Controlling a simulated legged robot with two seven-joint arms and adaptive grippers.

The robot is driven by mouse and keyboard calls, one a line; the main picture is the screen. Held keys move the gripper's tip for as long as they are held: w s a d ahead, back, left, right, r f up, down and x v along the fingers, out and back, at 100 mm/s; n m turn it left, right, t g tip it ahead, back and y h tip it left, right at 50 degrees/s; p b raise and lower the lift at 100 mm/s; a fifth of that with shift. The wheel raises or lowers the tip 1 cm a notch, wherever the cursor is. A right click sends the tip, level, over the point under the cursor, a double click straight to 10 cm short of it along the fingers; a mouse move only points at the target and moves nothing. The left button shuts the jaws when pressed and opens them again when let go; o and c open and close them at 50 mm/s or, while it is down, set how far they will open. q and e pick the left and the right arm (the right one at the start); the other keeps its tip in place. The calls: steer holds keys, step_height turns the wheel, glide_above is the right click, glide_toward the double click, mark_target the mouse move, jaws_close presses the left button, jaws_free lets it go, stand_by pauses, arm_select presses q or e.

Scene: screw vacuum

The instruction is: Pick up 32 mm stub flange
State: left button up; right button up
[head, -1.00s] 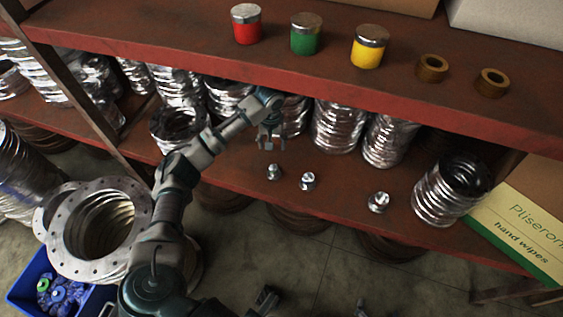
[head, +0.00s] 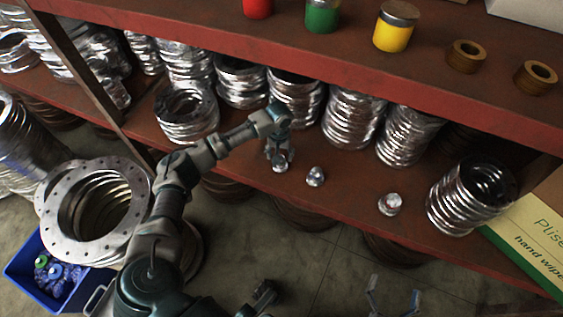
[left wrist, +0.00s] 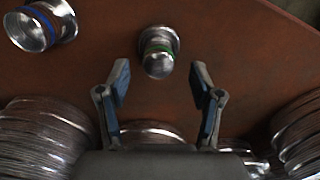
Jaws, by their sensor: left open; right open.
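Three small metal stub flanges stand on the lower shelf: a left one (head: 281,167), a middle one (head: 315,176) and a right one (head: 390,204). I cannot tell which is 32 mm by any marking. My left gripper (head: 279,157) is open at the left flange and partly hides it. In the left wrist view a flange with a green ring (left wrist: 159,52) lies beyond and between the open fingertips (left wrist: 158,78), apart from them. A larger-looking flange with a blue ring (left wrist: 40,27) lies at upper left. My right gripper (head: 395,288) is open and empty, low in front of the shelf.
Stacked silver rings (head: 354,120) line the back of the lower shelf. Red, green and yellow jars (head: 395,27) and two brown rings (head: 466,56) stand on the upper shelf (head: 340,65) overhead. A blue bin (head: 30,285) is at lower left. Shelf space between the flanges is clear.

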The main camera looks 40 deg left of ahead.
arm_select(q)
step_height(320, 180, down, 4)
steer(key=shift+d+f+b, duration=0.1)
steer(key=shift+f+b, duration=0.1)
steer(key=shift+b, duration=0.75)
jaws_close()
arm_select(e)
steer(key=r+t, duration=0.1)
steer(key=s+r+t, duration=0.1)
steer(key=r+t, duration=0.2)
steer(key=shift+s+r+m+y, duration=0.3)
arm_select(q)
steer(key=shift+r, duration=0.1)
arm_select(e)
steer(key=shift+w, duration=0.1)
